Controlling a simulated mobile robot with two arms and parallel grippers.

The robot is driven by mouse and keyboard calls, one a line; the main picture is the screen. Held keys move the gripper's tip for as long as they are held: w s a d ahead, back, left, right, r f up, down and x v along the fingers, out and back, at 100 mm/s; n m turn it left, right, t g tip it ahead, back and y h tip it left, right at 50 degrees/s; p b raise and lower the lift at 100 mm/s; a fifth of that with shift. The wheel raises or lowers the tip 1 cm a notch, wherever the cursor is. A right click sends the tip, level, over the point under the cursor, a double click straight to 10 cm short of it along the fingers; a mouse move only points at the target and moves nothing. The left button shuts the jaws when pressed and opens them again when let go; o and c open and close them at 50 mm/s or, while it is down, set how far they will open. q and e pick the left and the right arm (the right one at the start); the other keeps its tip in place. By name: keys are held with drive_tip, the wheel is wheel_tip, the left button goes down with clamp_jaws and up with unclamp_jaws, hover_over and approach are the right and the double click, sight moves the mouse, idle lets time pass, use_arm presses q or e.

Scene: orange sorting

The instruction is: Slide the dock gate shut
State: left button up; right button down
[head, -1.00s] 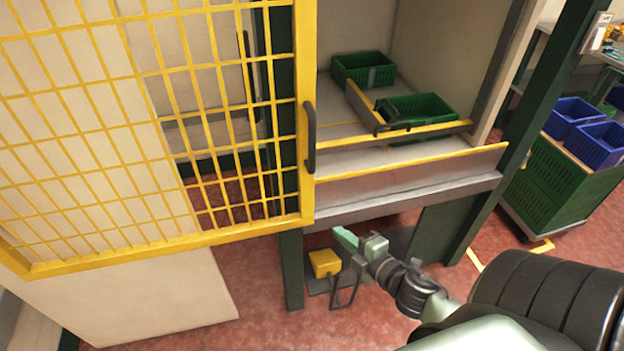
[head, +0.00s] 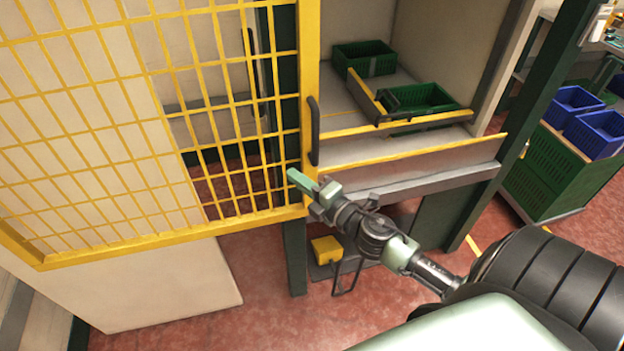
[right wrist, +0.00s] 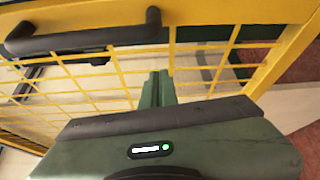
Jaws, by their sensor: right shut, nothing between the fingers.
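The dock gate is a yellow mesh panel (head: 120,246) filling the left of the head view. It stands to the left of the dock opening, which is uncovered. Its dark upright handle (head: 314,132) is on the yellow right edge post. My right gripper (head: 296,178) is shut and empty, its pale green fingertips in front of the post, just below and left of the handle. In the right wrist view the handle (right wrist: 85,38) lies above and left of the shut fingers (right wrist: 158,88), apart from them. My left gripper is not in view.
Behind the opening, green crates (head: 364,58) and a yellow-edged rail (head: 420,124) sit on the dock. A yellow pedal (head: 326,249) is on the floor below. Blue crates (head: 570,108) on a green stack stand at the right. A dark green post (head: 500,150) borders the opening.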

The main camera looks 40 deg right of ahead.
drive_tip(key=shift+s+d+r, duration=0.1)
drive_tip(key=shift+s+d, duration=0.15)
drive_tip(key=shift+d, duration=0.75)
drive_tip(key=shift+s+d+r, duration=0.1)
drive_tip(key=shift+s+d, duration=0.15)
drive_tip(key=shift+d, duration=0.7)
